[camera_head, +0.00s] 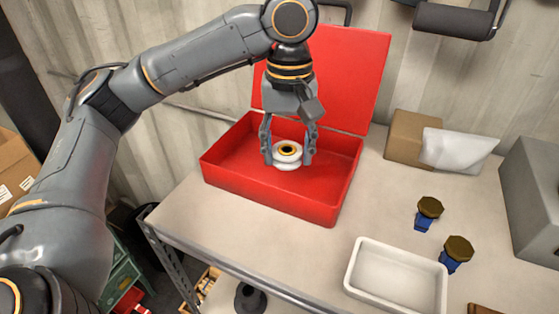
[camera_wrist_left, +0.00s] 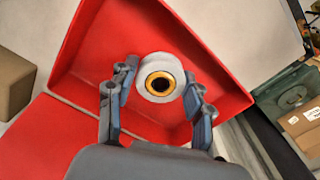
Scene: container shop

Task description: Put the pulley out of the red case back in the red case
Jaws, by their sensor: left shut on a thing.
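The red case (camera_head: 270,203) stands open on the table, its lid (camera_head: 345,75) upright at the back. The pulley (camera_head: 288,165) is white with a yellow ring and a dark centre. My left gripper (camera_head: 287,158) reaches down into the case with its fingers on both sides of the pulley, shut on it. In the left wrist view the pulley (camera_wrist_left: 160,77) sits between the fingertips, with the red case floor (camera_wrist_left: 120,45) behind it. I cannot tell whether the pulley touches the case floor. My right gripper is not in view.
A white tray (camera_head: 352,272) lies at the table's front. Two blue items with dark gold tops (camera_head: 429,208) (camera_head: 457,250) stand right of the case. A cardboard box (camera_head: 404,138) with a white bag (camera_head: 455,148) and a grey box (camera_head: 533,195) are at the back right.

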